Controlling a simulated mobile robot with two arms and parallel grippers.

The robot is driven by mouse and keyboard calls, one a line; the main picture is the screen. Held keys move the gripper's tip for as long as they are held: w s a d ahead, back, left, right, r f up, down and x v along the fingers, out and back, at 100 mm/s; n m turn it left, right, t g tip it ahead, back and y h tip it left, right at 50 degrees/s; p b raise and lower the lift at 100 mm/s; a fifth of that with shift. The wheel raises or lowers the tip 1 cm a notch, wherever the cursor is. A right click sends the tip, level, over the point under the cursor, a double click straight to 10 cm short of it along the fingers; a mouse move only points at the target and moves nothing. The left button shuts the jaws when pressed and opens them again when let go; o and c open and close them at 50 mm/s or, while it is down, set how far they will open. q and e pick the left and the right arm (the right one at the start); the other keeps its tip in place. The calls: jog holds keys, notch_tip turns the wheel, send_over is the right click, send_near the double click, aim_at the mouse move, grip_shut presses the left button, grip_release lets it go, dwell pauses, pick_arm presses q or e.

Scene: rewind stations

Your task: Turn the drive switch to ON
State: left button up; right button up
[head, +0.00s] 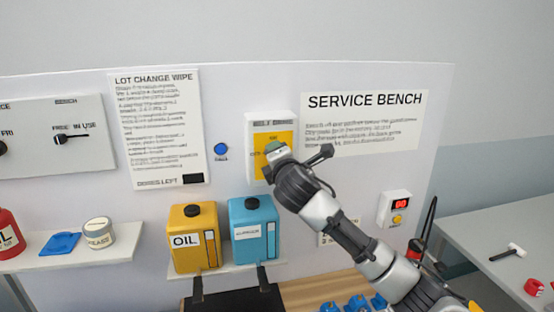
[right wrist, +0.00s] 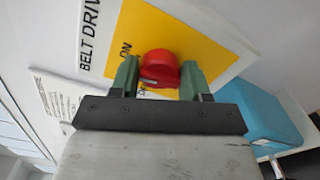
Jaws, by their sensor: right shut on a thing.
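A yellow OIL can (head: 193,240) and a blue can (head: 253,230) stand on a shelf below the switch box. A blue button (head: 221,149) is left of the box.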

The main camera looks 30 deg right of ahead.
jog(key=shift+m, duration=0.8)
jog(key=o, duration=0.9)
jog(key=shift+f, duration=0.15)
jog(key=shift+f, duration=0.1)
